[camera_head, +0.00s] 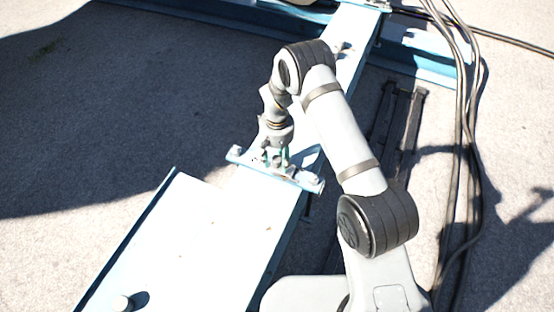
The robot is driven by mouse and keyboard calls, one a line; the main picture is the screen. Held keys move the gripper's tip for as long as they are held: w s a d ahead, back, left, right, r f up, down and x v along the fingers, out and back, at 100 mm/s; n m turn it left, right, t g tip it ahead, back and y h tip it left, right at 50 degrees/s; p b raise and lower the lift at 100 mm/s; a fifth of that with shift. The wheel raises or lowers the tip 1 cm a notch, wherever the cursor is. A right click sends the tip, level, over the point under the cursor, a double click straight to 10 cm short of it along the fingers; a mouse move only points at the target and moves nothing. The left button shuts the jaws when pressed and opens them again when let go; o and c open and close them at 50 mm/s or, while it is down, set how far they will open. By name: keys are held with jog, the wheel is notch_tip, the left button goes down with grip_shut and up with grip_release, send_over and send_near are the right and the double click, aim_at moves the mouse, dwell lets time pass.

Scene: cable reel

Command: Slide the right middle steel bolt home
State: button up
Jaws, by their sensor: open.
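A pale blue cross plate (256,167) lies across the long pale beam in the middle of the head view. Small steel bolts show at its ends: one at the left end (235,151) and a small cluster at the right end (309,178). Which one is the right middle bolt, and how far in it sits, is too small to tell. My gripper (275,160) points down at the middle of the plate, between these ends. It is open. Its fingers hide part of the plate, and I cannot tell whether they touch anything.
A wide pale panel (190,235) with a peg (122,303) and a dark hole lies at the front left. Thick dark cables (462,150) run down the right side. Dark rails (405,130) lie right of the beam. Open concrete (110,110) lies at left.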

jog(key=shift+c, duration=1.4)
jog(key=shift+s, duration=0.1)
grip_shut()
